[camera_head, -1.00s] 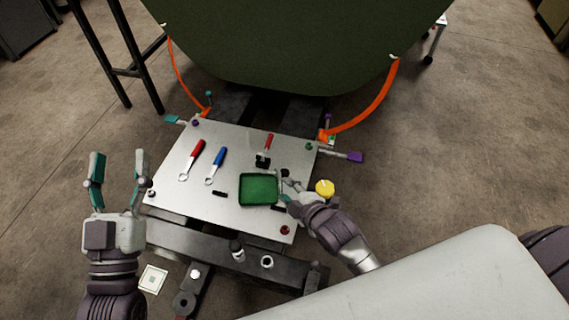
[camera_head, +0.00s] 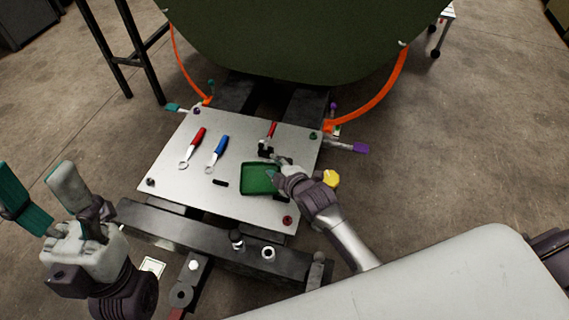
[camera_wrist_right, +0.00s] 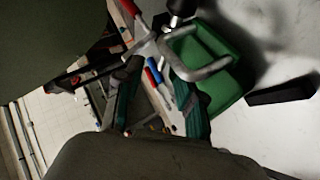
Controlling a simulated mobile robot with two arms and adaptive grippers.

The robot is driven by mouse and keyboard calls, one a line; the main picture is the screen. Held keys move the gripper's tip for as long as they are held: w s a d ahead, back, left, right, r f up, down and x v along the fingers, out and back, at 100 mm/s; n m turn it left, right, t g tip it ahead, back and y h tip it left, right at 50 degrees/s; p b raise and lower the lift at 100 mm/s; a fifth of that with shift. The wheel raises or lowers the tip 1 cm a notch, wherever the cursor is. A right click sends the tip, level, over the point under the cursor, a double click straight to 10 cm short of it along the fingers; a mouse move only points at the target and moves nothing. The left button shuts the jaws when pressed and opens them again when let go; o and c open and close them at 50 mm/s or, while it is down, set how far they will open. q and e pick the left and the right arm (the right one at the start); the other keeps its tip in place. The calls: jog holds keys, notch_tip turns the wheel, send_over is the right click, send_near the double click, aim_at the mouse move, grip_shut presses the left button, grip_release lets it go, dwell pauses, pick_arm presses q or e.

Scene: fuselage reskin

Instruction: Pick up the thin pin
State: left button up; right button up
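No thin pin can be told apart with certainty. A short black bar (camera_head: 220,183) lies flat on the silver plate (camera_head: 180,180), left of the green tray (camera_head: 258,179). A black bar (camera_wrist_right: 283,90) also lies on the plate beside the green tray (camera_wrist_right: 222,85) in the right wrist view. My right gripper (camera_head: 279,168) is over the tray's right side. In the wrist view its teal fingers (camera_wrist_right: 160,85) stand apart, with tools visible between them. A grey bent metal piece (camera_wrist_right: 205,65) shows before the tray; whether the gripper touches it is unclear. My left gripper (camera_head: 40,195) is open, empty, left of the plate.
A red-handled tool (camera_head: 198,136) and a blue-handled tool (camera_head: 221,143) lie on the plate. Another red-handled item (camera_head: 271,131) with a black part stands behind the tray. The green fuselage (camera_head: 290,35) hangs beyond.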

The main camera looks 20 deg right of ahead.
jog(key=b+x, duration=0.2)
jog(key=x, duration=0.2)
jog(key=shift+a+f, duration=0.1)
jog(key=shift+f, duration=0.2)
jog(key=shift+r, duration=0.1)
grip_shut()
